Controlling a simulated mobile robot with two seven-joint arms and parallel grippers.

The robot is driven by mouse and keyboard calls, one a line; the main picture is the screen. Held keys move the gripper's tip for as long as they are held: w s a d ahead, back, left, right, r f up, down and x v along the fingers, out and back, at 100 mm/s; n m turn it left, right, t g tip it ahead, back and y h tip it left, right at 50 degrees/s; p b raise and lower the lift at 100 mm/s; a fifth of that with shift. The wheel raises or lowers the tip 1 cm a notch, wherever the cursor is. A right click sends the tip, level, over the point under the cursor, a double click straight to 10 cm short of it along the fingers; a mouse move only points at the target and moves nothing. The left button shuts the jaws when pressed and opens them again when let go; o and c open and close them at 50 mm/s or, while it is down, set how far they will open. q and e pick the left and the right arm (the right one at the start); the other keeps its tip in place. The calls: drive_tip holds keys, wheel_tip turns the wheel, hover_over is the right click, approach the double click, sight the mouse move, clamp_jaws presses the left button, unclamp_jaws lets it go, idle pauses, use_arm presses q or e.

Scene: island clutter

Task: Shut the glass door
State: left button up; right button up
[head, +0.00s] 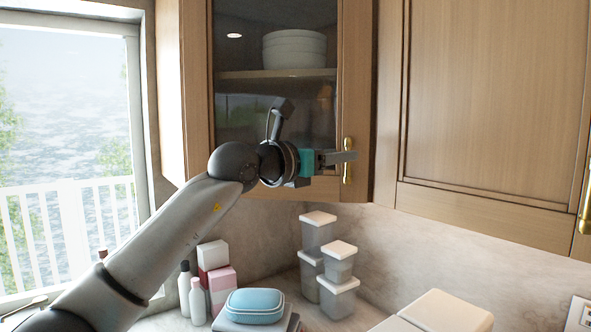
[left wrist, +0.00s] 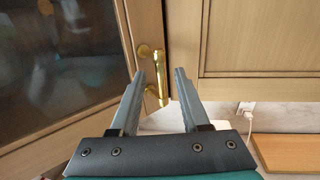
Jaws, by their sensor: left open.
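The glass door (head: 356,90) is a wood-framed cabinet door with a dark pane, and white bowls show behind it. In the head view it looks closed or nearly closed; I cannot tell whether a small gap is left. Its brass handle (head: 347,160) is at the lower right of the frame. My left gripper (head: 350,157) is in front of the handle. In the left wrist view the open fingers (left wrist: 158,75) point toward the brass handle (left wrist: 152,72), which shows between and beyond them. Contact cannot be made out. My right gripper is not in view.
A closed wooden cabinet door (head: 490,100) is to the right. Below, the counter holds stacked clear containers (head: 338,285), a blue case (head: 255,306), white bottles (head: 197,300) and boxes (head: 221,278). A window (head: 65,150) is at the left.

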use_arm(q)
drive_tip(key=b+v, duration=0.4)
drive_tip(key=v, duration=0.7)
drive_tip(key=shift+s+a, duration=0.15)
